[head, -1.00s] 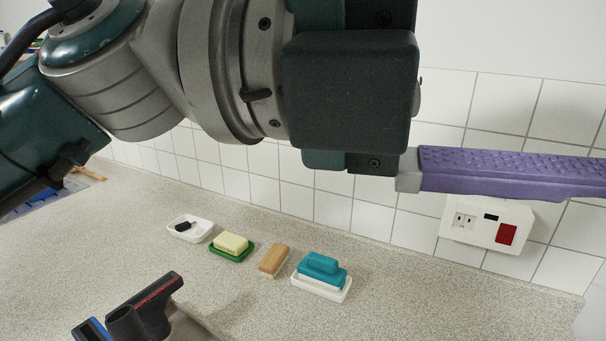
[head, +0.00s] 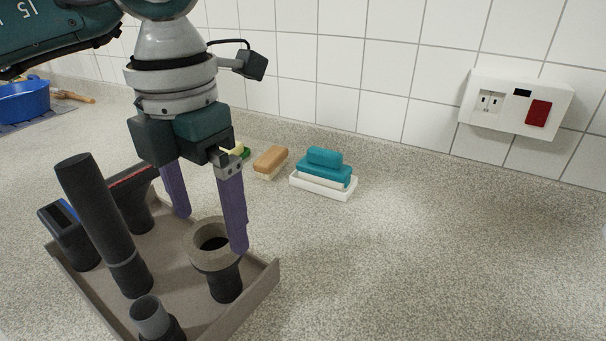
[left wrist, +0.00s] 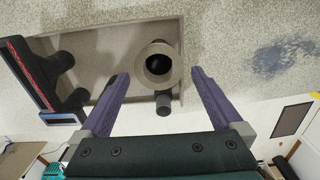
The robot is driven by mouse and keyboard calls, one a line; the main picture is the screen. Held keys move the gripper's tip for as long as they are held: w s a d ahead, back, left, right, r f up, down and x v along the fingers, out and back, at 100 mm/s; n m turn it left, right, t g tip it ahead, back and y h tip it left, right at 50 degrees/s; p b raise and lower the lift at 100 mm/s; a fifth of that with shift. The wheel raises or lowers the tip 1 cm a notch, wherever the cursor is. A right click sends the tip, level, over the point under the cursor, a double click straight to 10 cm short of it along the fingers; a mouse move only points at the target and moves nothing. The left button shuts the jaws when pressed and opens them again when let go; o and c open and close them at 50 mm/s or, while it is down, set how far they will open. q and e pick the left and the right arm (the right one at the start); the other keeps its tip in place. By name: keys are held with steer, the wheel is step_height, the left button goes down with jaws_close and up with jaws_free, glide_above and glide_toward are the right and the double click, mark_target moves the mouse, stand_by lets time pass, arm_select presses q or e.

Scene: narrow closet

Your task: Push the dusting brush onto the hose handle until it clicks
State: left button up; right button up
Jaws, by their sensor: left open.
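A round black fitting with a wide grey-beige collar (head: 205,262), perhaps the dusting brush, stands upright in a tray (head: 262,283). Its hole faces up. My left gripper (head: 211,232), with purple fingers, is open and points down over it. In the left wrist view the collar (left wrist: 139,68) lies between and just beyond the open fingertips (left wrist: 160,75), with a gap on both sides. I cannot tell which piece is the hose handle; a tall dark tube (head: 92,210) leans left in the tray. My right gripper is not in view.
The tray also holds a black nozzle with a red strip (head: 136,193), a blue-marked nozzle (head: 68,235) and a short grey-mouthed tube (head: 150,318). A blue basin (head: 22,102) is far left. Counter right is clear.

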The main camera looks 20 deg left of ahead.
mark_target(213, 235)
arm_select(q)
step_height(213, 235, down, 4)
steer(key=shift+w+a+f, duration=0.1)
steer(key=shift+w, duration=0.05)
steer(key=c, duration=1.3)
steer(key=shift+o, duration=0.2)
